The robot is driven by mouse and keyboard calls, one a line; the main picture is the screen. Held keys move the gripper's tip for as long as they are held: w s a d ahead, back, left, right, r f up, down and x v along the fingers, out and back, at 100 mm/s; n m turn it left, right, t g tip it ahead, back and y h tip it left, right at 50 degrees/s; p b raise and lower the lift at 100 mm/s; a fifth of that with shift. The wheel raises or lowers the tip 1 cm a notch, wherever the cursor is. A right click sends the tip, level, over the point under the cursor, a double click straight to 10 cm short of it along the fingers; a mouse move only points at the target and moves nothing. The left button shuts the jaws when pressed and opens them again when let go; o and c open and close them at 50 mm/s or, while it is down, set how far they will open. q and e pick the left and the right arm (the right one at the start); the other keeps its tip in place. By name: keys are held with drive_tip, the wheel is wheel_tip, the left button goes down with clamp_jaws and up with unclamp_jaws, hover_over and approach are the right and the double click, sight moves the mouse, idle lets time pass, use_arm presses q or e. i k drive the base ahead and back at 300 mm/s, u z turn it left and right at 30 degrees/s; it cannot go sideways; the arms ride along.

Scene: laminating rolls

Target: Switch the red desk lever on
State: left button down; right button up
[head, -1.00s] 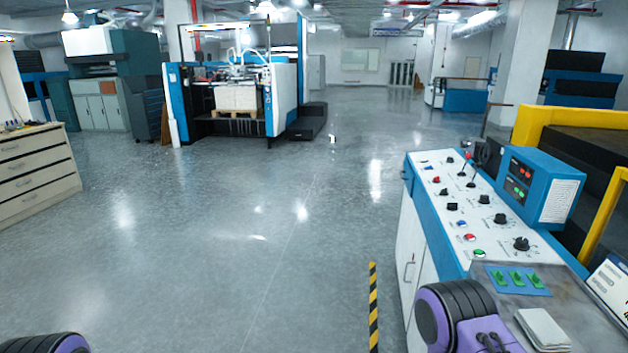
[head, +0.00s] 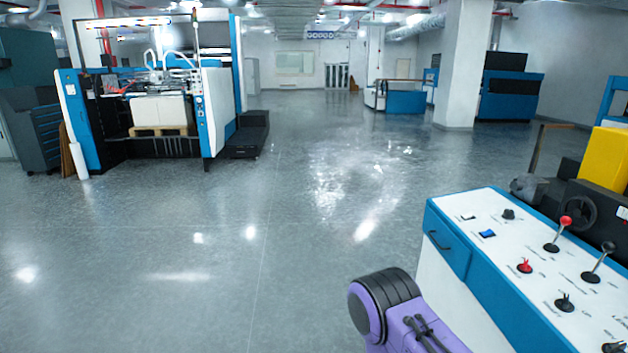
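The red desk lever (head: 565,221) is a metal stick with a red ball knob, standing on the white top of the blue control desk (head: 480,225) at the right of the head view. A similar lever with a black knob (head: 607,248) stands to its right. My purple and black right arm shows at the bottom, left of the desk, but its gripper is out of view. My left gripper is out of view too.
A red rotary switch (head: 525,266), a blue switch (head: 487,233) and black knobs (head: 565,303) sit near the lever. A handwheel (head: 578,213) and yellow machine part (head: 608,155) stand behind. Open floor (head: 200,260) lies left of the desk. A blue-white press (head: 215,110) stands farther back.

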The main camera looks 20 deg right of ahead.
sight(564, 221)
drive_tip(key=i, duration=1.55)
drive_tip(key=z, duration=3.9)
